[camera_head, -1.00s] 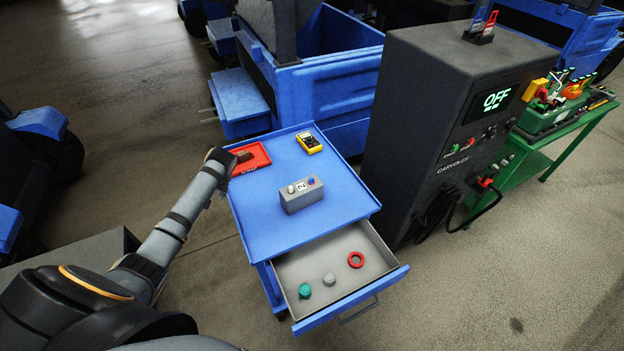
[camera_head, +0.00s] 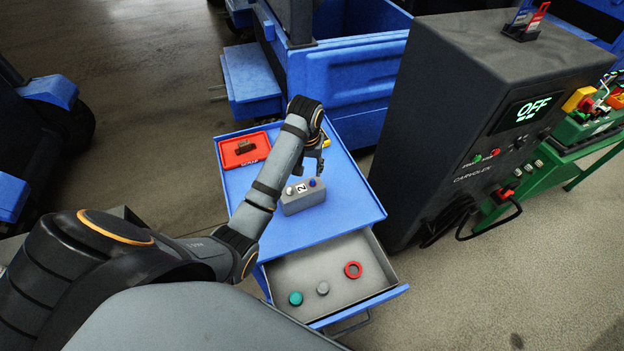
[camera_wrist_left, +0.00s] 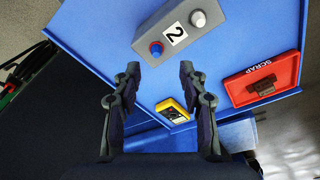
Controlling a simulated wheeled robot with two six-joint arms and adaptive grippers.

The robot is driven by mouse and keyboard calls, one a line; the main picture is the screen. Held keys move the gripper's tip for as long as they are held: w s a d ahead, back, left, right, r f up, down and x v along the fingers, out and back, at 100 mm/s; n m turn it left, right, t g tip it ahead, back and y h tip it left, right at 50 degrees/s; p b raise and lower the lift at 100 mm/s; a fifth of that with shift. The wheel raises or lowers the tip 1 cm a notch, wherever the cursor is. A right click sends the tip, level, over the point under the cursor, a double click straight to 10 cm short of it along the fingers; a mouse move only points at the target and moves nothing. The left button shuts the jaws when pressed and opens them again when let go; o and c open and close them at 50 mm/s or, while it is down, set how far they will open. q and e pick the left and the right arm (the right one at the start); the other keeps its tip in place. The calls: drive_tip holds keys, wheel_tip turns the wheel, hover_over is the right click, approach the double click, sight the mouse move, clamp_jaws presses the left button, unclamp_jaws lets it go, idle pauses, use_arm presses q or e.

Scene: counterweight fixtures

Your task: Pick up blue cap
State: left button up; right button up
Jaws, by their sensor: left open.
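The blue cap (camera_head: 312,183) sits on the right end of the top of a grey box (camera_head: 303,200) labelled 2. A white cap (camera_head: 289,190) sits at the box's other end. In the left wrist view the blue cap (camera_wrist_left: 156,47) shows near the top, just beyond the fingertips. My left gripper (camera_wrist_left: 159,70) is open and empty, its two fingers apart below the box in that view. In the head view my left gripper (camera_head: 318,168) is over the cart top, just behind the box and partly hidden by its own wrist. My right gripper is not in view.
The blue cart (camera_head: 345,213) carries a red scrap tray (camera_head: 228,153) holding a dark part. A yellow meter (camera_wrist_left: 172,112) lies near the cart's far edge. The open drawer (camera_head: 330,267) holds a green cap, a grey cap and a red ring. A dark cabinet (camera_head: 425,130) stands right of the cart.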

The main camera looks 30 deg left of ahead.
sight(313, 180)
use_arm(q)
drive_tip(key=shift+w+d+f, duration=0.15)
drive_tip(key=shift+f, duration=0.35)
drive_tip(key=shift+w+d+f, duration=0.1)
drive_tip(key=shift+w+f, duration=0.05)
drive_tip(key=shift+f, duration=0.35)
drive_tip(key=shift+w+a+f+p, duration=0.1)
drive_tip(key=shift+w+f+p, duration=0.25)
drive_tip(key=shift+w+f, duration=0.35)
wheel_tip(313, 180, down, 3)
drive_tip(key=shift+a+r+p, duration=0.1)
drive_tip(key=shift+r+p, duration=0.1)
drive_tip(key=shift+p, duration=0.5)
drive_tip(key=shift+f, duration=0.85)
drive_tip(key=shift+w, duration=0.1)
drive_tip(key=c, duration=0.7)
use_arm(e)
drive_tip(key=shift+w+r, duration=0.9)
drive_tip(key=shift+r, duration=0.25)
